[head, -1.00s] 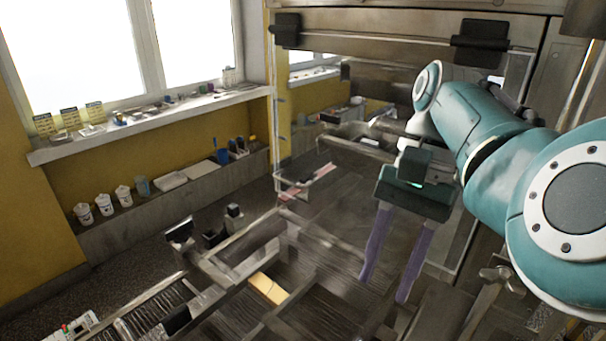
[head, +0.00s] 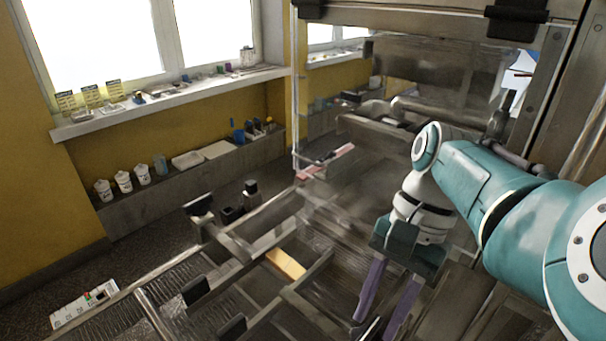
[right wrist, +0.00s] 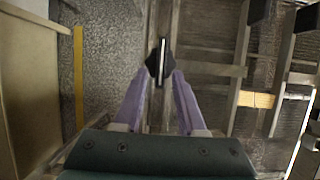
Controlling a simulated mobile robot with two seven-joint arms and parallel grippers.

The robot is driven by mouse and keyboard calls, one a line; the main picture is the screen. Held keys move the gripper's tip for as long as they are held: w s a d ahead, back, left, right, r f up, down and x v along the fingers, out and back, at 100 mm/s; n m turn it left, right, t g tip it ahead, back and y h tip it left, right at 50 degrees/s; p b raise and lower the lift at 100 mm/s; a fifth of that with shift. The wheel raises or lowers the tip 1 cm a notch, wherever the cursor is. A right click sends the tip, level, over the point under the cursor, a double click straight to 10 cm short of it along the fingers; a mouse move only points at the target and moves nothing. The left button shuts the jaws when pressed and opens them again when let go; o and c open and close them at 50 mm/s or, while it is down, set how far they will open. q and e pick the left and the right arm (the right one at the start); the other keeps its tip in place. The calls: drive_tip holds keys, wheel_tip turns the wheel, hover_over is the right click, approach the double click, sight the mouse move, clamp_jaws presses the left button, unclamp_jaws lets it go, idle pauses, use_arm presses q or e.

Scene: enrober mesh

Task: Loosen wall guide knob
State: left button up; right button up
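The knob (right wrist: 158,62) shows in the right wrist view as a black, pointed shape with a pale bar down its middle. It lies between or just beyond the tips of my right gripper (right wrist: 160,76). The two purple fingers are apart, one on each side of it. I cannot tell whether they touch it. In the head view, my right gripper (head: 375,328) points down over the metal frame at the lower middle, fingers apart. The knob is not clear there. My left gripper is not in view.
Metal rails and mesh sections surround the right gripper. A yellowish block (head: 286,264) lies among the rails to its left. Dark clamp-like blocks (head: 196,290) stand along the frame. A white power strip (head: 84,303) is at the lower left. A windowsill (head: 170,102) runs behind.

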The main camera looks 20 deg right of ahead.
clamp_jaws()
